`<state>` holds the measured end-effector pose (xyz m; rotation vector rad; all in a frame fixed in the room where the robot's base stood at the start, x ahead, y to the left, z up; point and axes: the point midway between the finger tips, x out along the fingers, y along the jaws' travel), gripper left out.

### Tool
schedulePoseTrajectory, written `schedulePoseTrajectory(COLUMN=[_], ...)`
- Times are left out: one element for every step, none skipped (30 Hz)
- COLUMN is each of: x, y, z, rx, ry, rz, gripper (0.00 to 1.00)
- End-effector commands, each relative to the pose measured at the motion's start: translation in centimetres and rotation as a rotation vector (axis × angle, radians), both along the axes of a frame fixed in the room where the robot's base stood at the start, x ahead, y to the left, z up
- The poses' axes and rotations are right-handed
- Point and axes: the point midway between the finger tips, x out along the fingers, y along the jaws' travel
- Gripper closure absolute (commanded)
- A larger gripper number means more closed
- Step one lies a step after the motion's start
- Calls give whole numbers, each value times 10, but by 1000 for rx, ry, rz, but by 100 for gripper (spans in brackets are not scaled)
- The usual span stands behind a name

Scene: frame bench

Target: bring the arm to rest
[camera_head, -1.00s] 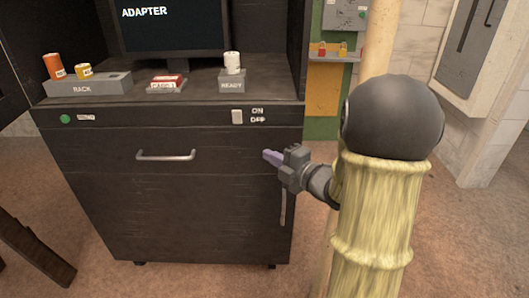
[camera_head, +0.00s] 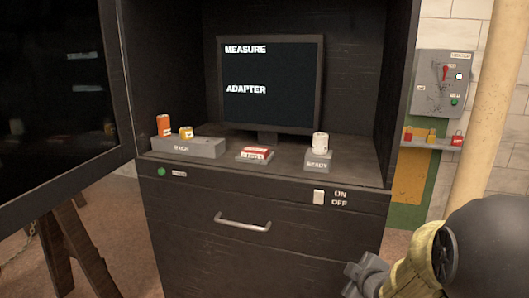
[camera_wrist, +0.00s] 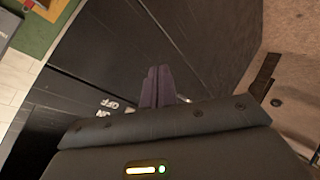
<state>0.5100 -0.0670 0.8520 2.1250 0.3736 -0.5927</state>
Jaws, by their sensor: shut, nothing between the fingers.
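My gripper shows at the lower right of the head view, where its grey body is in sight and the fingertips are hard to make out. In the wrist view my gripper's two dark purple fingers (camera_wrist: 157,86) lie together, shut, with nothing between them. They point over the dark front of the bench cabinet (camera_head: 250,262). No touch between the fingers and the cabinet can be made out.
The bench top carries a grey rack (camera_head: 188,147) with orange and yellow cylinders, a red-and-white block (camera_head: 255,154), and a white cylinder (camera_head: 320,143) on the READY block (camera_head: 318,163). A monitor (camera_head: 270,90) reads MEASURE and ADAPTER. A drawer handle (camera_head: 242,222) sticks out. A control box (camera_head: 445,85) hangs at right.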

Motion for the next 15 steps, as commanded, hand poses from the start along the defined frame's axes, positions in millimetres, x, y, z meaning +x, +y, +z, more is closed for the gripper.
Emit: schedulePoseTrajectory(x=[-9,-15,-24,-31,-39,-50,-58,-66,-76,-84,-92,-101,-108,-115,-124], y=[4,6,8,10,12,16,19,22,26,29,32,37,40,43,48], z=[-6,-11,-17,-21,-26,-31,-35,-39,-42,-45,-48,-51,-53,-54,-57], rx=[46,78,121,152,183,223,253,281,316,340,360,386,406,424,445], ry=[59,98,149,189,227,278,317,352,396,429,460,497,524,550,584], rz=[-60,-104,-164,-208,-254,-313,-357,-399,-450,-488,-522,-564,-596,-625,-662], gripper=[100,100,100,100,100,100,100,100,100,100,100,100,100,100,100])
